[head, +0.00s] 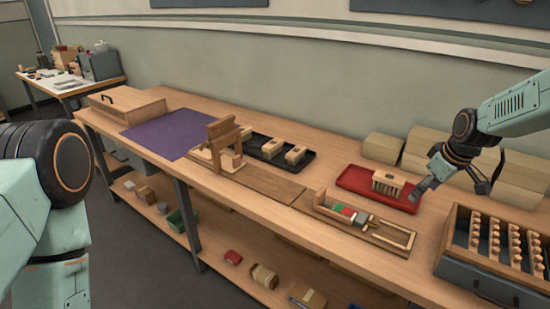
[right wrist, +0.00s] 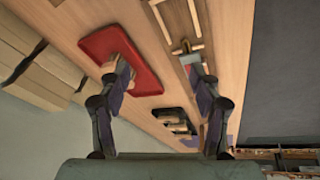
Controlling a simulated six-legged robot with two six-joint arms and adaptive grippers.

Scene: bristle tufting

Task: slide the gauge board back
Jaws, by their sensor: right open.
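A wooden fixture with an upright board and frame (head: 223,142) stands on the bench left of centre. A flat wooden board (head: 263,186) runs to the right from its foot. I cannot tell for certain which part is the gauge board. My right gripper (head: 447,188) is open and empty above the bench at the right, by the red tray (head: 352,178) and well away from the fixture. In the right wrist view its two fingers (right wrist: 160,75) stand apart, with the red tray (right wrist: 92,48) beyond the left finger. My left gripper is out of the picture.
A slotted wooden block (head: 388,183) sits on the red tray. A low wooden jig (head: 398,238) with coloured pieces lies in front. A black tray (head: 262,153) with wooden blocks is behind the fixture. A crate of pegs (head: 462,267) stands right. A purple mat (head: 165,135) lies left.

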